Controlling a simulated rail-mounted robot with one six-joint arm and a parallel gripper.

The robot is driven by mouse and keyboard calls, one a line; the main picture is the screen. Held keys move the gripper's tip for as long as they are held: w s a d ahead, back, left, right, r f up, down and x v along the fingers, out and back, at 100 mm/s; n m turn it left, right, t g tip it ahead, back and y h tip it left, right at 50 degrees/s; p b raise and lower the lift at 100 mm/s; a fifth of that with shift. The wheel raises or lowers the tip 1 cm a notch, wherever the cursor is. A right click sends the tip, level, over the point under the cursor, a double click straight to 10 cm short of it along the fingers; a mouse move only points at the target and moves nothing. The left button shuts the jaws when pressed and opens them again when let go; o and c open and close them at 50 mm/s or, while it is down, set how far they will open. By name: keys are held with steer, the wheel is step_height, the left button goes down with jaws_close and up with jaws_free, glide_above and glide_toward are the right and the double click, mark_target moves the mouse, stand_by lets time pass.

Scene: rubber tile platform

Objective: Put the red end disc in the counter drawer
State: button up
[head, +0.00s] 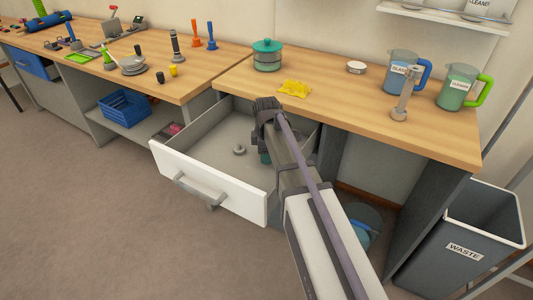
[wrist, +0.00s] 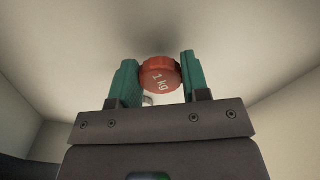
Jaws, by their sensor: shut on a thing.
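The red end disc (wrist: 161,76), marked "1 kg", sits between the two green fingers of my gripper (wrist: 160,80) in the wrist view, and the gripper is shut on it. In the head view my gripper (head: 266,150) reaches down into the open counter drawer (head: 207,182), at its right side. The disc is hidden there behind my arm. The drawer is pulled out, with a white front and a grey handle. How far the disc is above the drawer floor is hard to tell.
A small grey ring (head: 239,149) lies on the drawer floor. On the counter (head: 340,110) above are a green pot (head: 267,55), a yellow cloth (head: 294,88) and two jugs. A waste bin (head: 465,240) stands at the right. The drawer's left part is clear.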

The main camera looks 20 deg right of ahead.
steer(key=shift+f+b, duration=0.35)
steer(key=shift+b, duration=0.05)
steer(key=o, duration=1.1)
step_height(320, 180, up, 7)
steer(key=p, duration=0.7)
